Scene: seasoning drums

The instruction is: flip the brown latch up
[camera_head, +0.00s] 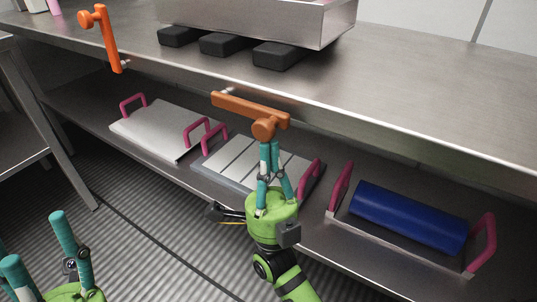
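The brown latch (240,104) is on the front edge of the steel table, its bar lying nearly level with a slight slope down to the right. Its round knob sits near the right end. My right gripper (270,143) is just below the knob, fingers pointing up and drawn close together. The fingertips are at the knob's underside; whether they touch it is unclear. Nothing shows held between them. My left gripper (38,245) is at the bottom left, fingers wide apart and empty, far from the latch.
A brighter orange latch (103,38) stands upright on the table edge at the left. Trays with pink handles lie on the lower shelf, one bearing a blue cylinder (408,217). A steel box (262,18) on black feet stands on the tabletop (420,92). The right tabletop is clear.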

